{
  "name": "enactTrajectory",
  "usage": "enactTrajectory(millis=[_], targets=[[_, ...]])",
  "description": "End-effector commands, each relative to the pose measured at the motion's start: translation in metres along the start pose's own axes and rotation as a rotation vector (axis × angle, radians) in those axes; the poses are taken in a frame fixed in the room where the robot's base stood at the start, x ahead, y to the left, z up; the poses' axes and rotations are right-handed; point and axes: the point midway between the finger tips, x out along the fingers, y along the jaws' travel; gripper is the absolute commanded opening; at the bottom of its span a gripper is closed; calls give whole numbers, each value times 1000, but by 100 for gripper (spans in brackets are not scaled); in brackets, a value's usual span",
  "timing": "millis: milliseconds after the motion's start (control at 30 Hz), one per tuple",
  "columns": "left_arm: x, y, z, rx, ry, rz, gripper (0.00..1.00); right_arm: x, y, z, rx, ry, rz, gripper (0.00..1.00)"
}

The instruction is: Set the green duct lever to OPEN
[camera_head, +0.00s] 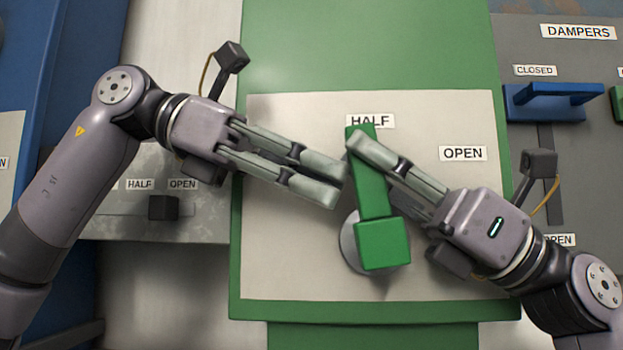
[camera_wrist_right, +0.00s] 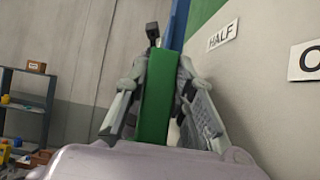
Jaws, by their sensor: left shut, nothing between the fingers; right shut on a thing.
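The green duct lever (camera_head: 371,196) stands almost upright on a pale panel (camera_head: 290,265), its tip at the HALF label (camera_head: 370,121). Its square green block (camera_head: 382,246) is at the lower end, over a round grey disc. The OPEN label (camera_head: 463,153) is to the right of the lever's tip. My right gripper (camera_head: 362,149) is shut on the lever near its upper end. In the right wrist view, the green lever (camera_wrist_right: 155,98) stands between the two fingers. My left gripper (camera_head: 341,189) is shut and empty, its fingertips just left of the lever; whether they touch it is unclear.
A grey panel with a black knob (camera_head: 163,207) and its own HALF and OPEN labels lies at the left. A blue damper handle (camera_head: 557,98) under the DAMPERS sign (camera_head: 578,32) is at the upper right. A shelf (camera_wrist_right: 28,110) stands far off in the right wrist view.

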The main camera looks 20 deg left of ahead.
Motion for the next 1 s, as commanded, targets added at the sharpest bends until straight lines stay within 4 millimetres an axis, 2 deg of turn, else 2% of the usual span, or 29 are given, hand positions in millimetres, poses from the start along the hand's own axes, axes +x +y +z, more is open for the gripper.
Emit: enactTrajectory(millis=[33,267,300,600,867,1000], targets=[[6,0,4,-1,-4,-3,0,1,0,0,-2,1,-1,0],[6,0,7,-1,-7,-2,0,3,1,-2,-2,5,2,0],[7,0,7,0,-6,-2,0,3,1,-2,-2,6,3,24],[6,0,6,-1,-4,-1,0,2,1,-1,-1,3,2,43],[6,0,5,-1,-3,-1,0,1,0,-1,0,2,1,43],[5,0,4,-1,-3,-1,0,-8,-1,-1,0,1,-2,43]])
